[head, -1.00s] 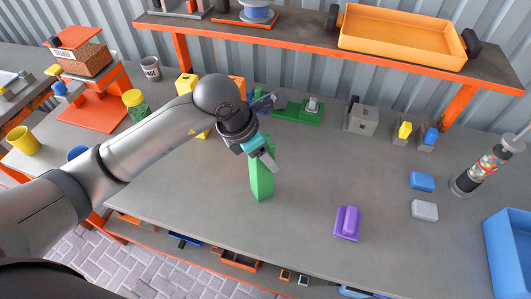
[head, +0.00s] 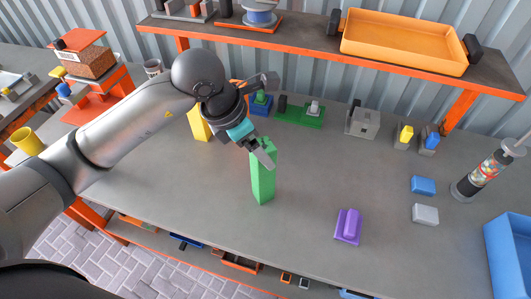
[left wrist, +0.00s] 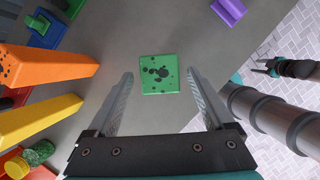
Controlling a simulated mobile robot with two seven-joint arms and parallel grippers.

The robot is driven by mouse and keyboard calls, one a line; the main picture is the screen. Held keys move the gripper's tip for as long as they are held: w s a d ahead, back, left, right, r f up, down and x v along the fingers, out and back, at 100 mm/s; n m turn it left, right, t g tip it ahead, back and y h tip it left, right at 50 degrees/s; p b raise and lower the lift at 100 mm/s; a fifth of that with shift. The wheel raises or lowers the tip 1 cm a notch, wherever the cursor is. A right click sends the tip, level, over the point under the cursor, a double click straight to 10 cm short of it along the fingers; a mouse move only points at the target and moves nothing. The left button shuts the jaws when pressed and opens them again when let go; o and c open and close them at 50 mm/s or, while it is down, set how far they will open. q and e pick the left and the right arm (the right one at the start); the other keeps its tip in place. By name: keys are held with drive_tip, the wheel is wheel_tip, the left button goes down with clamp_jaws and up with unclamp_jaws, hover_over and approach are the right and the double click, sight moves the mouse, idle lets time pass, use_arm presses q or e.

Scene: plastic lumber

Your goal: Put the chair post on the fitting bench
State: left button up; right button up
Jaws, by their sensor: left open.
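A green post (head: 262,183) stands upright on the grey bench top (head: 200,210), near the middle. Its dark-speckled top face (left wrist: 159,74) shows in the left wrist view. My left gripper (head: 270,122) is open beside and above the post's top in the head view. In the left wrist view the open fingers of my left gripper (left wrist: 161,84) lie on either side of the green top, with gaps on both sides. A second gripper, my right one (left wrist: 272,67), shows small at the right edge of that view; its jaw state is unclear.
A yellow post (left wrist: 40,119) and an orange speckled post (left wrist: 45,66) stand nearby. A purple block (head: 348,227) lies to the right. Blue (head: 423,185) and white (head: 425,214) blocks lie farther right, before a blue bin (head: 510,250). An orange-edged shelf (head: 300,37) runs behind.

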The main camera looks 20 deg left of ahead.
use_arm(q)
drive_tip(key=v, duration=0.6)
